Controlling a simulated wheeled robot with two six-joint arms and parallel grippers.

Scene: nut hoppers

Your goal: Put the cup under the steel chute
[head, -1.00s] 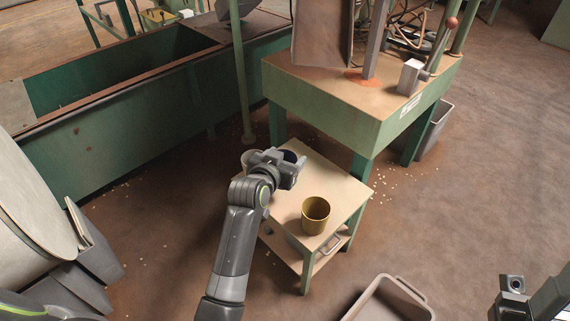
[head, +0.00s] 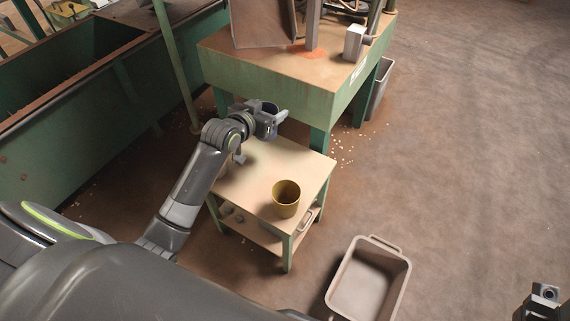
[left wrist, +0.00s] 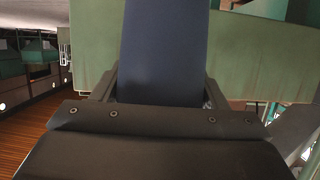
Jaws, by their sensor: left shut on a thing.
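My left gripper (head: 272,117) is shut on a dark blue cup (head: 268,106), above the back of the small table (head: 253,183). The cup is mostly hidden by the gripper in the head view. In the left wrist view the blue cup (left wrist: 163,50) fills the space between the fingers. A steel chute (head: 262,22) slopes down over the green bench, up and behind the gripper. A mustard-yellow cup (head: 286,200) stands upright on the small table. Part of my right arm's end (head: 543,294) shows at the lower right; its fingers cannot be made out.
The green bench (head: 272,77) stands behind the small table, with a post and a lever block on top. A long green trough (head: 75,95) is at left. A grey open bin (head: 373,275) is on the floor at front. The floor at right is clear.

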